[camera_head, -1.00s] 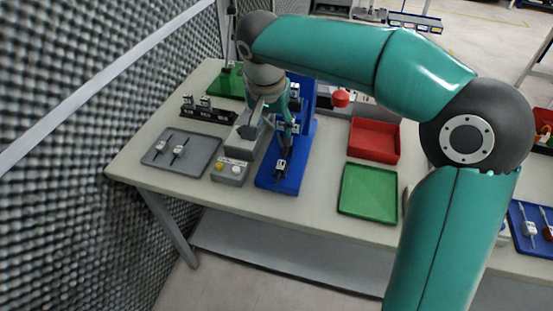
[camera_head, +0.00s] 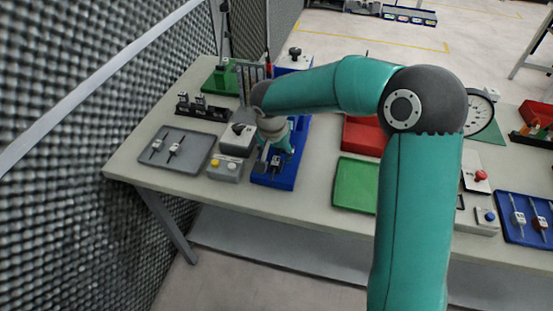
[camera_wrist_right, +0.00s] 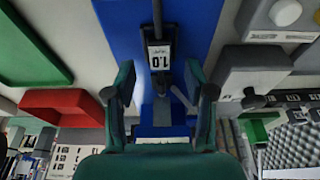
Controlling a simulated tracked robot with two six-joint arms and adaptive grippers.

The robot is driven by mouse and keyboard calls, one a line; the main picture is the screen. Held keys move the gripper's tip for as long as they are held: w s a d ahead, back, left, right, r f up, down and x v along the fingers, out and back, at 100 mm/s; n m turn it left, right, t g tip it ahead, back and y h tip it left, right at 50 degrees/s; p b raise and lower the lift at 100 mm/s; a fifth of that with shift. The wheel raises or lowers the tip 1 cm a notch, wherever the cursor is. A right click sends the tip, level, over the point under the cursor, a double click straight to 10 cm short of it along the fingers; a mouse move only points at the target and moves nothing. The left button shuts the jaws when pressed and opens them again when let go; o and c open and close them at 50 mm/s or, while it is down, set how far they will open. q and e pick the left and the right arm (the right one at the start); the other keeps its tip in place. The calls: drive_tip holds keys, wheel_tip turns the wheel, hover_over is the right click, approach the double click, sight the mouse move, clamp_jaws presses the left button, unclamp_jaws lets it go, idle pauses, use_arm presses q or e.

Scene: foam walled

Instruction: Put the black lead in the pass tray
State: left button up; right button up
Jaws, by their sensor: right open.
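A small lead with a dark body and a white label reading 1.0 (camera_wrist_right: 160,57) lies on the blue fixture (camera_wrist_right: 205,20). It shows small in the head view (camera_head: 276,162). My right gripper (camera_wrist_right: 163,92) is open, its two teal fingers either side of the lead's line and apart from it. In the head view the right gripper (camera_head: 273,152) is over the blue fixture (camera_head: 287,180) and partly hides it. A green tray (camera_head: 354,190), which looks like the pass tray, is right of the fixture and looks empty. My left gripper is out of view.
A red tray (camera_head: 362,137) stands behind the green tray, partly behind my arm. A grey tray (camera_head: 190,162) with two leads is at left. A button box (camera_head: 225,168) and a grey block (camera_head: 238,140) stand close beside the blue fixture. The bench front is clear.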

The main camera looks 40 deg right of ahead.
drive_tip(key=shift+x, duration=0.8)
clamp_jaws()
drive_tip(key=shift+r, duration=0.15)
